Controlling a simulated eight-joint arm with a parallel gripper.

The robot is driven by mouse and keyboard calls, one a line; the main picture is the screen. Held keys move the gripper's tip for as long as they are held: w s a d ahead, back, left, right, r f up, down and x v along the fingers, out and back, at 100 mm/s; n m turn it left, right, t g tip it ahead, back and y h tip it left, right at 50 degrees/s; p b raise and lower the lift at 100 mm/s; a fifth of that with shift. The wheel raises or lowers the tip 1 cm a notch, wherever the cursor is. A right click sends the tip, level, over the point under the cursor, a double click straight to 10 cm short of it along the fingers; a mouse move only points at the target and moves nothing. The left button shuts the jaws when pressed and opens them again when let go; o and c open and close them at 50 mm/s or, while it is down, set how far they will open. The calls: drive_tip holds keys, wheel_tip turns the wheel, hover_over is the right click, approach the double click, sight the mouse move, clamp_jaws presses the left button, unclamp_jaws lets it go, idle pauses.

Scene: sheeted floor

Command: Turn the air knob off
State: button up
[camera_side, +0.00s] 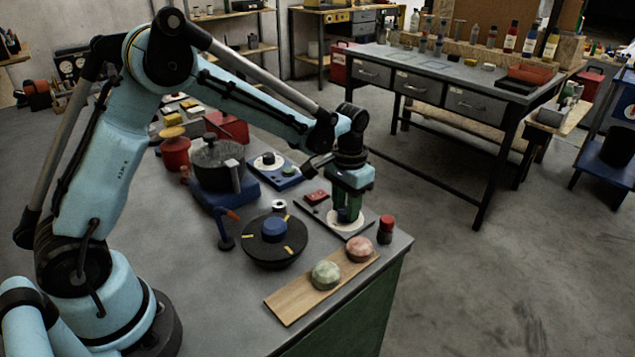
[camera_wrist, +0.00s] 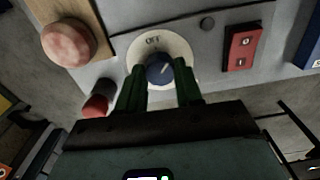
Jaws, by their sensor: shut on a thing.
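A blue knob (camera_wrist: 159,69) sits on a round white dial (camera_wrist: 178,45) marked OFF, on a grey panel (camera_wrist: 210,42). The knob's pale line seems to point up and right in the wrist view, to the right of the OFF mark. No word for air is readable. My gripper (camera_wrist: 161,92) has its green fingers on either side of the knob and is shut on it. In the side view my gripper (camera_side: 348,212) points down onto the dial (camera_side: 345,228), and the fingers hide most of the knob.
A red rocker switch (camera_wrist: 243,47) is on the same panel. A red-topped cylinder (camera_side: 386,228) stands close on the right. A wooden board (camera_side: 290,303) with two round stones lies in front. A black turntable (camera_side: 273,252) and a pot (camera_side: 217,165) stand left.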

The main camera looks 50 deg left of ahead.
sight(345, 210)
drive_tip(key=n, duration=0.4)
drive_tip(key=shift+n, duration=2.3)
drive_tip(key=o, duration=1)
drive_tip(key=shift+o, duration=0.2)
wheel_tip(345, 210, up, 12)
drive_tip(key=shift+s+r, duration=0.1)
